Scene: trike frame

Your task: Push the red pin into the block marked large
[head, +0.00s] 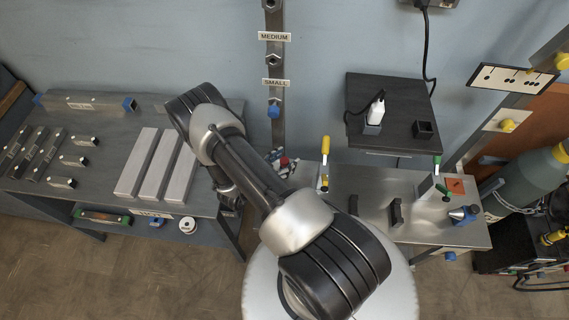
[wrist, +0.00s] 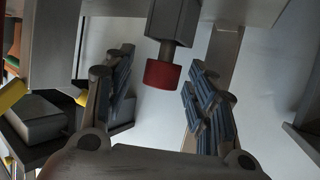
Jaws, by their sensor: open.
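In the wrist view the red pin (wrist: 162,74) shows as a short red cylinder on a grey stem below a dark grey block (wrist: 173,20). My gripper (wrist: 160,88) is open, with its ridged fingers to the left and right of the red pin. I see gaps between the pin and both fingers. No label shows on this block in the wrist view, so I cannot tell its marking. In the head view my arm covers much of the middle, and the red pin cannot be made out for sure.
A wall post carries labels MEDIUM (head: 274,36) and SMALL (head: 275,83), with a blue piece (head: 273,111) by the lower one. A left bench holds pale bars (head: 137,163). A right metal table (head: 375,222) holds clamps and a yellow-handled tool (head: 325,150).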

